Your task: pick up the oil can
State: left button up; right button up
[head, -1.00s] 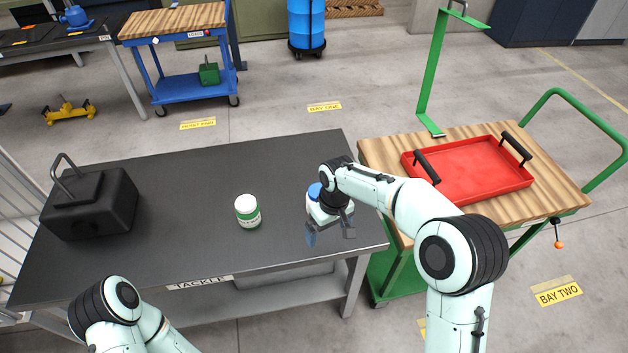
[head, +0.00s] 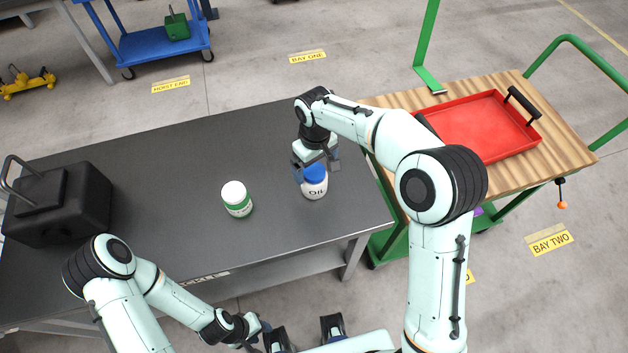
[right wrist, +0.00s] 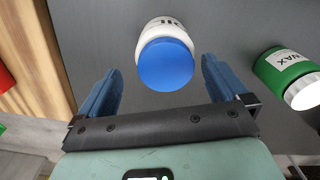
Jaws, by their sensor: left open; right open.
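The oil can (head: 315,187) is a white bottle with a blue cap and dark lettering. It stands upright on the dark table near its right end. My right gripper (head: 316,168) is open just above and behind it in the head view. In the right wrist view the oil can (right wrist: 165,55) lies between and slightly beyond the two blue fingers of the open right gripper (right wrist: 158,85), with no contact that I can make out. My left gripper (head: 262,334) is low at the front, in front of the table and away from the can.
A white and green wax jar (head: 237,199) stands left of the can; it also shows in the right wrist view (right wrist: 285,72). A black block with a handle (head: 60,205) is at the table's left. A red tray (head: 485,128) lies on the wooden-topped green cart (head: 560,150) at right.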

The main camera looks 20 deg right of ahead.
aim_at(313, 192)
jog(key=shift+s+a+f, duration=0.1)
jog(key=shift+s+f, duration=0.1)
jog(key=shift+f, duration=1.15)
jog(key=shift+s+a+f, duration=0.1)
jog(key=shift+s+f, duration=0.1)
jog(key=shift+f, duration=1.15)
jog(key=c, duration=1.3)
jog(key=shift+o, duration=0.2)
jog(key=shift+r, duration=0.1)
